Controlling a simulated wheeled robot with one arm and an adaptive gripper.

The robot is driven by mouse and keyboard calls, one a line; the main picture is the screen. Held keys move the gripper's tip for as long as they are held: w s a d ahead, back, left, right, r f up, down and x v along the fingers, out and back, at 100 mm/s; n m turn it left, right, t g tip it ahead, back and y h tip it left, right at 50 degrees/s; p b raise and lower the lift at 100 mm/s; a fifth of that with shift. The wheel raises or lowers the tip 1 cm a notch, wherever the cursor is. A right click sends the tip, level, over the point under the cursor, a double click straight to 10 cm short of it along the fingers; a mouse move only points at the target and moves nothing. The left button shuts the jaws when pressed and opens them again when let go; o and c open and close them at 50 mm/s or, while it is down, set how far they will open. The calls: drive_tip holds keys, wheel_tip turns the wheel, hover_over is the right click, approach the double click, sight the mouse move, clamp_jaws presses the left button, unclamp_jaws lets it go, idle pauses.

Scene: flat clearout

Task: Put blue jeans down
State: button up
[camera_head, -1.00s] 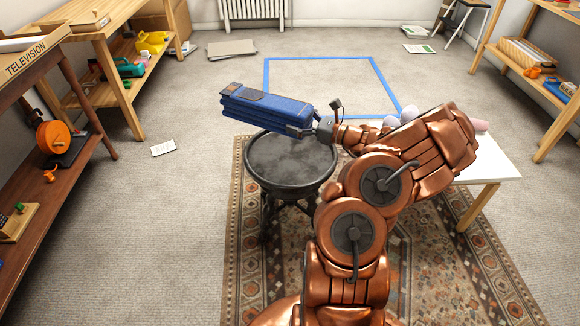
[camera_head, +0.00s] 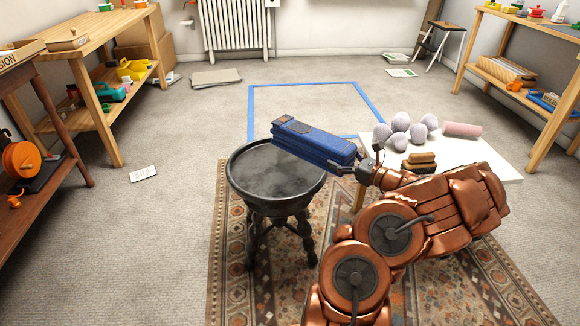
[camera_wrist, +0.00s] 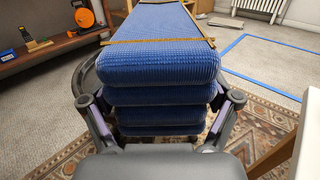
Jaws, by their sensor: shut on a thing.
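The folded blue jeans (camera_head: 313,142) are a thick stack of layers. My gripper (camera_head: 350,166) is shut on their near right end and holds them up in the air. In the head view they overlap the right part of the round dark stool (camera_head: 262,165) and the front edge of the blue-taped floor square. In the wrist view the jeans (camera_wrist: 160,62) fill the middle, with the fingers of my gripper (camera_wrist: 163,112) on both sides of the layers. Part of the stool's dark rim shows behind them at the left. The stool top looks empty.
A white table (camera_head: 470,152) at the right holds several pale round balls, a pink roll and a brown stacked item. The blue tape square (camera_head: 303,86) encloses bare carpet. Wooden shelves (camera_head: 95,36) stand left and right. A patterned rug (camera_head: 232,255) lies under the stool.

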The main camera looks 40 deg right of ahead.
sight(300, 157)
drive_tip(key=w+a+b, duration=0.1)
drive_tip(key=w, duration=0.3)
drive_tip(key=w+a+f+b, duration=0.1)
drive_tip(key=w+a+b, duration=0.1)
drive_tip(key=w, duration=0.2)
drive_tip(key=w+a+b, duration=0.1)
drive_tip(key=w, duration=0.3)
drive_tip(key=shift+w+a+f+b, duration=0.15)
drive_tip(key=shift+w+a+b, duration=0.05)
drive_tip(key=shift+w+b, duration=0.2)
wheel_tip(300, 157, down, 4)
drive_tip(key=shift+w+r+b, duration=0.15)
drive_tip(key=shift+r+b, duration=0.05)
drive_tip(key=shift+b, duration=1)
drive_tip(key=shift+r, duration=0.1)
drive_tip(key=shift+f+p, duration=0.3)
drive_tip(key=shift+f, duration=0.1)
drive_tip(key=o, duration=1.4)
drive_tip(key=shift+o, duration=0.2)
